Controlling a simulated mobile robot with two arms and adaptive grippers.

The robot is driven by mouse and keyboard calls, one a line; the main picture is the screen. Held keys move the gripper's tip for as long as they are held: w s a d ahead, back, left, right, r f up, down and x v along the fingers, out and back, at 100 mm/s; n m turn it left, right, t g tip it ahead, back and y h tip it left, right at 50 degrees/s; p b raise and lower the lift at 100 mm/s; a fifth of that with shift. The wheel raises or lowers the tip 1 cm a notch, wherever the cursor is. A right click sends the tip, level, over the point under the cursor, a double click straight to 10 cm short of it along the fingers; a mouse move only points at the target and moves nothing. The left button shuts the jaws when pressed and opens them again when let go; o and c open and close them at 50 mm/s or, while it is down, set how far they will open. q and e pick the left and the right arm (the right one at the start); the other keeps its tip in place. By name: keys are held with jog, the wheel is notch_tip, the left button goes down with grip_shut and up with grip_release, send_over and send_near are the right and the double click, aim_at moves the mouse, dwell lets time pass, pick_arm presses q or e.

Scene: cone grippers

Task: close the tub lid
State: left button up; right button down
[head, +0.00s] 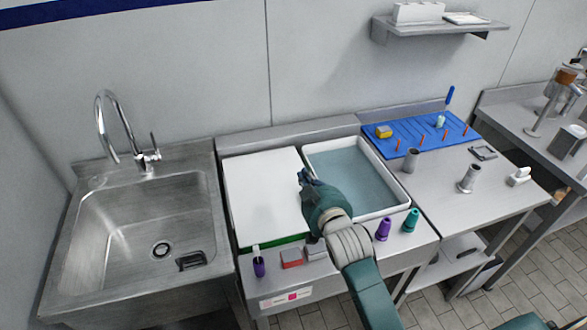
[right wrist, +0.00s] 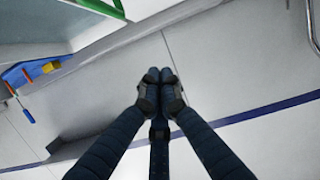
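The open white tub (head: 404,191) stands on the steel counter, its inside pale blue-grey. A flat white panel (head: 262,190) with a green strip along its front edge lies directly left of the tub; I cannot tell for sure whether it is the lid. My right gripper (head: 304,174) is above the seam between panel and tub, hiding part of the tub's left rim. In the right wrist view its fingertips (right wrist: 159,75) are together with nothing visible between them. Contact with the panel or tub is not clear. My left gripper is not in view.
A sink (head: 150,220) with a tall faucet (head: 115,125) is at left. Purple bottle (head: 383,229), teal bottle (head: 410,220), another purple bottle (head: 259,267) and a red block (head: 291,258) line the counter front. A blue pegboard (head: 412,132) and metal cups stand at right.

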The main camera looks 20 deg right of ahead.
jog(key=d+f, duration=0.1)
jog(key=f, duration=0.1)
jog(key=d+f+m+b, duration=0.1)
jog(key=f, duration=0.1)
jog(key=d+f+m, duration=0.1)
jog(key=f, duration=0.1)
jog(key=shift+f+y+b, duration=0.15)
jog(key=shift+y+b, duration=0.25)
jog(key=shift+d+f, duration=0.1)
jog(key=shift+f, duration=0.5)
